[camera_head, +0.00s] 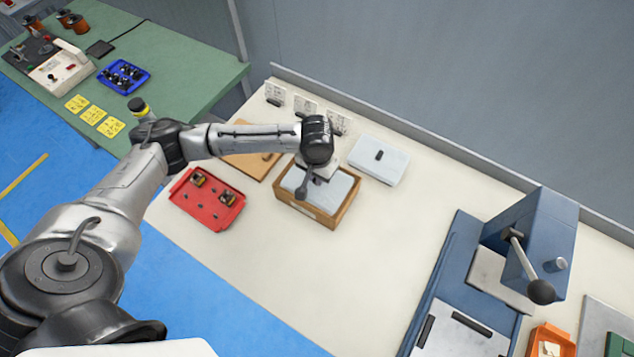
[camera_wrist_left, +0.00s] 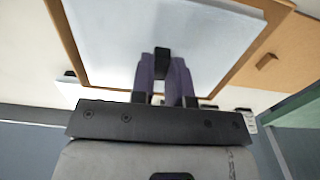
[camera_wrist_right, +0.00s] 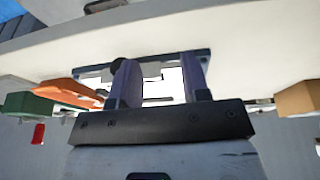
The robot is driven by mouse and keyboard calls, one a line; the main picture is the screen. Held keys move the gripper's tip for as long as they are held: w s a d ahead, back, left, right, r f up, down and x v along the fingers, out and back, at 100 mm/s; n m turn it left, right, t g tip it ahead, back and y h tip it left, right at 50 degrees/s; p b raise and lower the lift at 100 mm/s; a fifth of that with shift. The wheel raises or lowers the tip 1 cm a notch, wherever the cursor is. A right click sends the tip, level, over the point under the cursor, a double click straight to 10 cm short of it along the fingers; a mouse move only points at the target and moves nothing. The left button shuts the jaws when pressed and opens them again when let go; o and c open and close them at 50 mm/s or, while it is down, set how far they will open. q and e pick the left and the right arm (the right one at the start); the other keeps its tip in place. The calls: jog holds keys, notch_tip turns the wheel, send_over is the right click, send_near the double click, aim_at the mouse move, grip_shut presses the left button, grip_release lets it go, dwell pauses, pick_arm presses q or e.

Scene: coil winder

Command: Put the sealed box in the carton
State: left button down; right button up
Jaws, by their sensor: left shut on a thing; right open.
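The carton (camera_head: 300,208), brown and open at the top, stands on the pale bench in the middle of the head view. A pale grey box (camera_head: 341,187), taken as the sealed box, lies within its walls. My left gripper (camera_head: 309,178) is over it. In the left wrist view the left gripper (camera_wrist_left: 162,62) is shut on the black knob on top of the pale box (camera_wrist_left: 110,45), with the brown carton rim (camera_wrist_left: 258,42) around it. I cannot tell whether the box touches the carton floor. My right gripper (camera_wrist_right: 158,78) is open and empty, seen only in the right wrist view.
A similar pale box with a black knob (camera_head: 392,166) stands right of the carton. A red tray (camera_head: 228,214) and a brown board (camera_head: 243,163) lie to its left. A blue press (camera_head: 548,232) stands at the right. The bench in front of the carton is clear.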

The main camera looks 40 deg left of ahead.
pick_arm(q)
notch_tip(320, 180, down, 4)
jog(key=shift+f+b, duration=0.2)
jog(key=shift+b, duration=0.25)
pick_arm(e)
jog(key=shift+f, duration=0.5)
jog(key=shift+r, duration=0.1)
pick_arm(q)
jog(key=c, duration=1.1)
grip_release()
jog(key=shift+f, duration=0.1)
pick_arm(e)
jog(key=shift+a, duration=0.1)
